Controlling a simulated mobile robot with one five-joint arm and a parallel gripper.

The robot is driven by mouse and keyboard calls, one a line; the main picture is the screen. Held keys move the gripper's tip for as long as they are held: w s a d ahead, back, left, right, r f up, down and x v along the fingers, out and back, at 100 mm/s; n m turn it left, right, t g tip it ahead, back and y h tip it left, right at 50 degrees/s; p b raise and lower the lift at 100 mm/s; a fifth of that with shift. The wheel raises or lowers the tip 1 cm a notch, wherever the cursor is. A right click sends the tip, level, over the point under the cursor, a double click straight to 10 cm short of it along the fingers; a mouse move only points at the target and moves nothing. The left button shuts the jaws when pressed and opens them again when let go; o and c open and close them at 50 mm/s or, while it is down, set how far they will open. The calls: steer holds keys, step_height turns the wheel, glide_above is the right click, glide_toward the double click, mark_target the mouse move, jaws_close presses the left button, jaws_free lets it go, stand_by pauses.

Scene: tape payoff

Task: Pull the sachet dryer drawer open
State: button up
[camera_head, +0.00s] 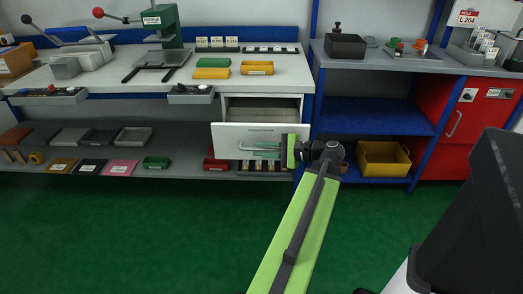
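The white sachet dryer drawer (228,133) is under the right part of the long workbench. It stands partly open, and its interior shows above the front panel. A label on its front is too small to read. A grey bar handle (247,148) runs across the lower front. My gripper (283,152) is at the right end of this handle, reached from the right by my green arm. The fingers are small and overlap the handle area, so I cannot tell whether they are closed around the bar.
The workbench top (110,77) carries a green press (163,25) and yellow and green trays. A lower shelf (190,168) holds several bins below the drawer. A blue shelf unit with a yellow bin (383,160) stands right of it. The green floor in front is clear.

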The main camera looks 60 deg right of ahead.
steer(key=p+v, duration=0.3)
steer(key=v, duration=1.4)
steer(key=shift+s+p, duration=0.15)
steer(key=shift+p, duration=0.2)
steer(key=shift+r, duration=0.15)
